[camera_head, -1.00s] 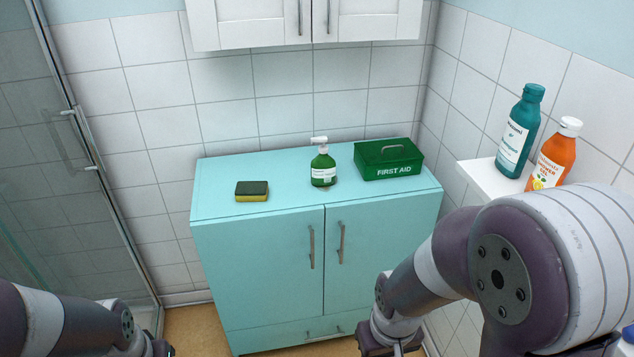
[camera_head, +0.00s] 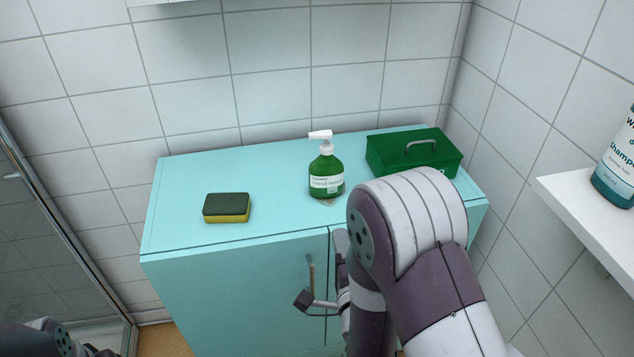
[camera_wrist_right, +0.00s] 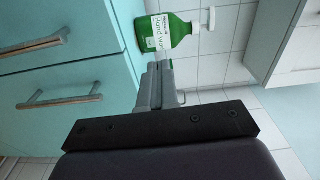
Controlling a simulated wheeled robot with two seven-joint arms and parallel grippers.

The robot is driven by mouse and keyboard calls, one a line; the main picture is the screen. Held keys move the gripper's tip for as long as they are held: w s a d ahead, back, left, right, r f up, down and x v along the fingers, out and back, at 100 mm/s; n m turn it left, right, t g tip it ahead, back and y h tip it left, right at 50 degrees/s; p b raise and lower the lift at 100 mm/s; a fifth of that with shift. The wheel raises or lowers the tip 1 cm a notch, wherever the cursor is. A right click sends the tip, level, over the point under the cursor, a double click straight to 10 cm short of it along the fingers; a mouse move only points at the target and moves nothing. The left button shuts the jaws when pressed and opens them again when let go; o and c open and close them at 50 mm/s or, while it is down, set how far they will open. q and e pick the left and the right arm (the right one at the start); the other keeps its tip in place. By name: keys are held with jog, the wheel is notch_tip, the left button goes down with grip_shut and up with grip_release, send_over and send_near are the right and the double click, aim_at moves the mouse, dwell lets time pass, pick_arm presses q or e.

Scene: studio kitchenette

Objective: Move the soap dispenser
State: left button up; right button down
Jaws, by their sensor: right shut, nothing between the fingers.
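The soap dispenser (camera_head: 326,178) is a green bottle with a white label and white pump. It stands upright on the turquoise cabinet top (camera_head: 270,190), near the front edge, between the sponge and the first-aid box. In the right wrist view the dispenser (camera_wrist_right: 172,32) appears turned sideways, just beyond the fingertips. My right gripper (camera_wrist_right: 162,75) is shut and empty, in front of the cabinet and pointing toward the dispenser. In the head view my right arm hides most of it. Of my left arm only a part shows at the bottom left; its gripper is out of view.
A green-and-yellow sponge (camera_head: 227,208) lies left of the dispenser. A green first-aid box (camera_head: 413,153) stands right of it, near the wall. Cabinet door handles (camera_head: 311,275) stick out in front. A white shelf (camera_head: 590,215) holds a teal bottle (camera_head: 618,170) at right.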

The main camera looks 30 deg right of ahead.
aim_at(325, 183)
jog(key=x, duration=1.3)
jog(key=shift+w+d, duration=0.15)
jog(key=shift+w, duration=0.25)
jog(key=b+x, duration=0.6)
jog(key=x, duration=1)
jog(key=shift+w+d, duration=0.1)
jog(key=shift+w, duration=0.15)
jog(key=shift+w+r, duration=0.1)
jog(key=shift+w, duration=0.15)
